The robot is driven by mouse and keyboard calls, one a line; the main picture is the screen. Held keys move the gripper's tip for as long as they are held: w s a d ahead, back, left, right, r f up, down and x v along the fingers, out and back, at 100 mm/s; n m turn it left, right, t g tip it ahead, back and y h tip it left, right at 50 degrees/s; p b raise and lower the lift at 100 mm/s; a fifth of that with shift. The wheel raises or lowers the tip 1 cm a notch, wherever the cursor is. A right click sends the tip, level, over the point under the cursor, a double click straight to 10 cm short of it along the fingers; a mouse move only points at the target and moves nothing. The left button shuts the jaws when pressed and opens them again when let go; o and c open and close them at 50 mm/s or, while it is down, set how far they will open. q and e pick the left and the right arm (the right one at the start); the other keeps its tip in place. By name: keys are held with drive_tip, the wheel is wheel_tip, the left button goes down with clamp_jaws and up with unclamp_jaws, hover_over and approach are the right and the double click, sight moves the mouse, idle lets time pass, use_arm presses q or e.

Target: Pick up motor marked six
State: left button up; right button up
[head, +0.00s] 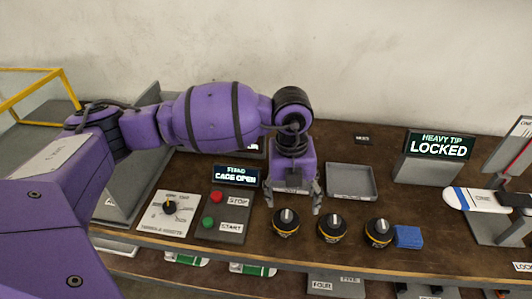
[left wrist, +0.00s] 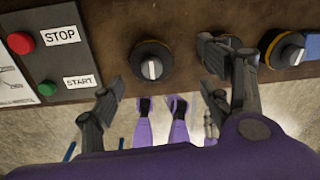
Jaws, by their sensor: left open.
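My left gripper (head: 292,202) is open, pointing down, just above and behind the left motor. In the left wrist view the left motor (left wrist: 152,62) shows between the spread fingers, apart from them. There the middle motor is partly hidden by a finger.
A grey tray (head: 350,181) lies behind the motors and a blue block (head: 408,237) beside the right one. A sign reading LOCKED (head: 437,146) stands at back right.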

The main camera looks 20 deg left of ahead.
sight(286, 215)
use_arm(q)
drive_tip(key=shift+s+a+n+y, duration=0.15)
drive_tip(key=shift+a+n+y, duration=0.3)
drive_tip(key=shift+a, duration=0.35)
drive_tip(key=shift+s+d+f+n, duration=0.25)
drive_tip(key=shift+s+d+f, duration=0.2)
drive_tip(key=shift+s+f, duration=0.35)
drive_tip(key=f, duration=0.5)
drive_tip(key=shift+w, duration=0.25)
drive_tip(key=shift+w+f, duration=0.1)
drive_tip(key=shift+f, duration=0.3)
use_arm(e)
drive_tip(key=shift+s+r, duration=0.1)
drive_tip(key=shift+s, duration=0.2)
use_arm(q)
drive_tip(key=c, duration=1.6)
drive_tip(key=shift+r, duration=0.1)
drive_tip(key=shift+c, duration=0.6)
use_arm(e)
drive_tip(key=shift+s+d, duration=0.2)
drive_tip(key=shift+d, duration=0.15)
use_arm(q)
drive_tip(key=shift+r, duration=0.1)
